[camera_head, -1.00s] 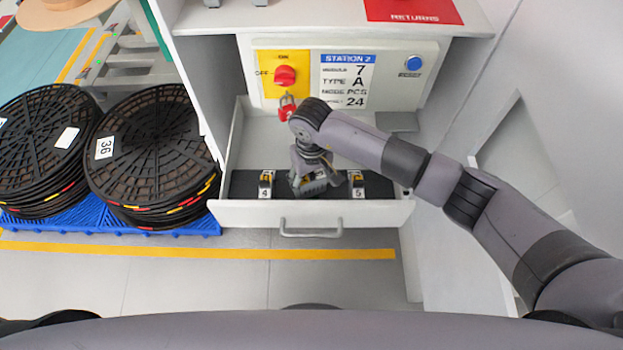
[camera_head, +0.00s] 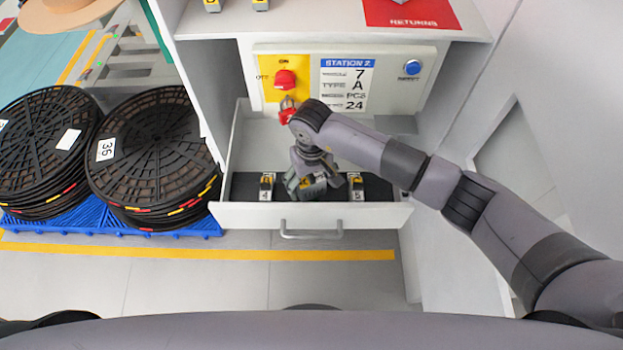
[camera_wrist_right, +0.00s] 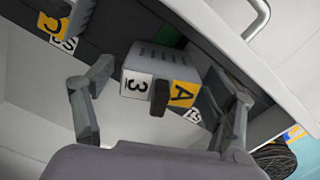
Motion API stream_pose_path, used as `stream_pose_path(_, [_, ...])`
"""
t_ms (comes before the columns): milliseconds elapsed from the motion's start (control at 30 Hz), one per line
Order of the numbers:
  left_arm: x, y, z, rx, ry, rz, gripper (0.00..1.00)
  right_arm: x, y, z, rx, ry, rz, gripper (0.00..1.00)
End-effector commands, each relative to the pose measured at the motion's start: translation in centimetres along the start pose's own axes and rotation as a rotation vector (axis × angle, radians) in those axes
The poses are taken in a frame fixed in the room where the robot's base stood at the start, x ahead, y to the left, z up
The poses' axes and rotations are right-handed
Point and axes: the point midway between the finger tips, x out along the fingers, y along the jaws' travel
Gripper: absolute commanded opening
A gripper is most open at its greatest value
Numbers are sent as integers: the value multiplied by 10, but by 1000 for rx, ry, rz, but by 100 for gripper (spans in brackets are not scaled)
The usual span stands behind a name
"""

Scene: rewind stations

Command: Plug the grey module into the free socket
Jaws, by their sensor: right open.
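A grey module (camera_wrist_right: 160,68) with a dark handle, a white "3" label and a yellow "A" label lies between the fingers of my right gripper (camera_wrist_right: 158,112) in the right wrist view. The gripper is open, with a gap on both sides of the module. In the head view my right gripper (camera_head: 318,184) is low inside the open drawer, over this module, which it partly hides. The module looks turned askew compared with its neighbours; whether it is seated in a socket is hidden. Modules stand on its left (camera_head: 267,186) and right (camera_head: 355,187). My left gripper is not in view.
The drawer front (camera_head: 240,215) with its handle stands out below the Station 2 panel (camera_head: 390,85). A red padlock (camera_head: 287,110) hangs behind my wrist. More modules (camera_head: 260,4) stand on the shelf above, beside the red returns mat (camera_head: 410,12). Black reels (camera_head: 150,150) are at the left.

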Motion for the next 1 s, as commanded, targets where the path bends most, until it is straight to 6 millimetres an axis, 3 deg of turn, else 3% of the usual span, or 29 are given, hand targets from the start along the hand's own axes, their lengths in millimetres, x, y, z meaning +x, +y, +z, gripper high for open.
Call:
stream_pose_path(300, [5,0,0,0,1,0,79,-76,0,-2,-3,7,1,78])
stream_pose_path(500, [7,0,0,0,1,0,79,-108,0,-1,-1,5,1,78])
stream_pose_path(700, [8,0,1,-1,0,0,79,-119,0,0,-1,2,1,78])
stream_pose_path(1000, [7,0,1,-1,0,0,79,-120,0,0,-1,1,0,78])
